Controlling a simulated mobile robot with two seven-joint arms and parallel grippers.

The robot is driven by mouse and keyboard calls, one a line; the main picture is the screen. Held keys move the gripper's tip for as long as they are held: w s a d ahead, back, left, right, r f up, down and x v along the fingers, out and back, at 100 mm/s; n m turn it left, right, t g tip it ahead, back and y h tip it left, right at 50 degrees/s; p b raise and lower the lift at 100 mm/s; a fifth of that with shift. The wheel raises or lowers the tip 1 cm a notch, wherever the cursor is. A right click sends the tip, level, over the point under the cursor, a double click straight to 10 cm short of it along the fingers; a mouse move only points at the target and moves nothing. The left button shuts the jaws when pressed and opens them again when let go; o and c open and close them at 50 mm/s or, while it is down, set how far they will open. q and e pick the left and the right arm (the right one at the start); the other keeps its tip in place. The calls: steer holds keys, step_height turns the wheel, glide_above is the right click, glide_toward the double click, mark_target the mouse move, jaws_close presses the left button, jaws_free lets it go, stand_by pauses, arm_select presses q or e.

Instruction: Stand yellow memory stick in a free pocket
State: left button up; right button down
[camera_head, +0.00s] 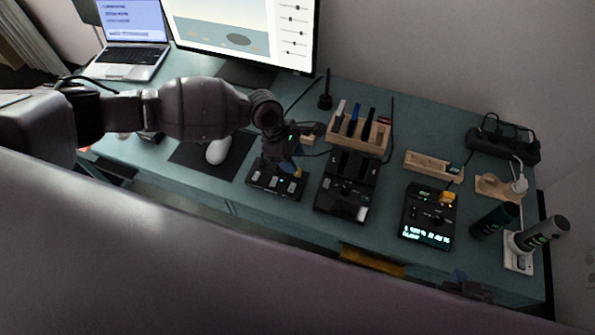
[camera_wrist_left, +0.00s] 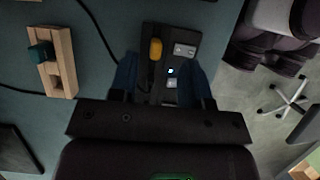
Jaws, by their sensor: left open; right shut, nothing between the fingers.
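The yellow memory stick (camera_wrist_left: 155,49) is on a black hub (camera_wrist_left: 188,33), at the hub's left side in the left wrist view. In the head view a bit of the yellow stick (camera_head: 297,171) shows beside my gripper, over the hub (camera_head: 268,182). My left gripper (camera_wrist_left: 160,77) is open, its blue fingers on either side of the hub and stick; whether they touch is unclear. It also shows in the head view (camera_head: 288,160). A wooden block with pockets (camera_wrist_left: 67,72) holds a dark teal stick (camera_wrist_left: 41,53); another pocket looks empty. My right gripper (camera_head: 466,285) is a dark shape at the table's front edge.
Right of the hub stand a black dock (camera_head: 332,198), a wooden rack with upright items (camera_head: 371,148) and a black device with a lit display (camera_head: 416,215). A mouse (camera_head: 218,151) lies on a dark mat left of the hub. A cable (camera_wrist_left: 98,38) runs between block and hub.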

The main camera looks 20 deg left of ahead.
arm_select(q)
steer(key=shift+a+b+x, duration=0.15)
steer(key=shift+x, duration=1.1)
steer(key=shift+a+b+x, duration=0.15)
steer(key=shift+x, duration=1.1)
steer(key=shift+w+f, duration=0.15)
steer(key=shift+w, duration=0.05)
jaws_close()
